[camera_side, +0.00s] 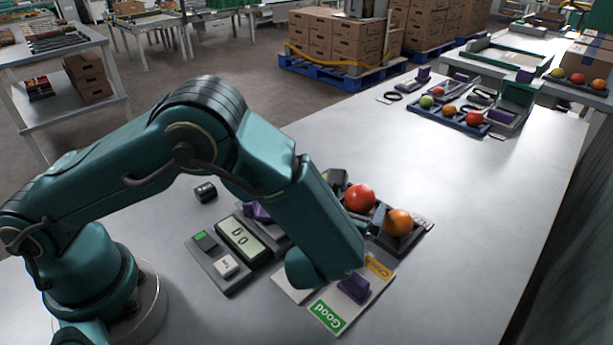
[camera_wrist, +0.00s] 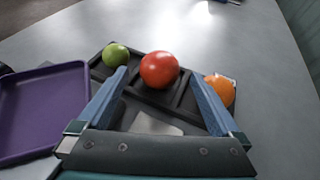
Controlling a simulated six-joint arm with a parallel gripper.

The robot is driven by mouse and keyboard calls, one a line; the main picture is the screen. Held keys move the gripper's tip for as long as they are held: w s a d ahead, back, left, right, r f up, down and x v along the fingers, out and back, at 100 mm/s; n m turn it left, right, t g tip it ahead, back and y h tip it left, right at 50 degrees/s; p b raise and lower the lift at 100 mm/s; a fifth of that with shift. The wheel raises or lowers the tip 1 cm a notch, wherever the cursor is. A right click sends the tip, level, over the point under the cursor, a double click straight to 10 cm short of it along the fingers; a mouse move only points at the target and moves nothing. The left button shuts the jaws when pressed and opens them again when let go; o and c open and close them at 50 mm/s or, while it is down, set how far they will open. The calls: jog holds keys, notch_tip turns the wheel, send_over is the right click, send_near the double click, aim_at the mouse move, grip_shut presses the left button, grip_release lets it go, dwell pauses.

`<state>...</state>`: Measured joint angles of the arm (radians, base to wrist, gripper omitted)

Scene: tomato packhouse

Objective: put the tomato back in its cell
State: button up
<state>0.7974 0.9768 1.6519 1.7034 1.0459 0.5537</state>
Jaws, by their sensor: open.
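A black tray (camera_wrist: 187,103) holds a row of tomatoes: a green one (camera_wrist: 116,55) at the left, a red one (camera_wrist: 159,70) in the middle and an orange one (camera_wrist: 219,91) at the right. In the side view the red tomato (camera_side: 360,198) and orange tomato (camera_side: 398,222) show beyond my forearm, and the tray (camera_side: 407,245) is partly hidden. My gripper (camera_wrist: 160,75) is open, its two blue fingers pointing toward the tray with the red tomato between their lines. No contact shows. I cannot tell how deep the red tomato sits.
A purple tray (camera_wrist: 40,112) lies left of my gripper. A scale with a display (camera_side: 240,237), a button unit (camera_side: 222,262) and a green "Good" label (camera_side: 328,316) surround my wrist. A blue tray (camera_side: 432,118) of tomatoes stands farther back. The right tabletop is clear.

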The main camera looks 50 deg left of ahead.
jog(key=v, duration=0.8)
jog(key=shift+s+d+r, duration=0.1)
jog(key=shift+s+d, duration=0.1)
jog(key=a+r+n+g, duration=0.1)
jog(key=a+n, duration=0.1)
jog(key=s+a+r+n+g+y, duration=0.1)
jog(key=a+n, duration=0.1)
jog(key=a, duration=0.1)
jog(key=s+a+r+n+g+y, duration=0.1)
jog(key=a+n, duration=0.1)
jog(key=n, duration=0.1)
jog(key=shift+s+a+r+g, duration=0.1)
jog(key=shift+s+a+g, duration=0.05)
jog(key=shift+a+g, duration=0.2)
jog(key=s+a+r+n+g, duration=0.2)
jog(key=s+a+n+g, duration=0.25)
jog(key=n, duration=0.35)
jog(key=s+r+n+h, duration=0.2)
jog(key=s+n+h, duration=0.1)
jog(key=n, duration=0.5)
jog(key=s+r+n+t+h, duration=0.1)
jog(key=s+n+h, duration=0.3)
jog(key=n, duration=0.4)
jog(key=shift+s+d+r+n, duration=0.3)
jog(key=shift+s+d+r, duration=0.2)
jog(key=shift+s+r, duration=0.3)
jog(key=shift+w+r, duration=0.1)
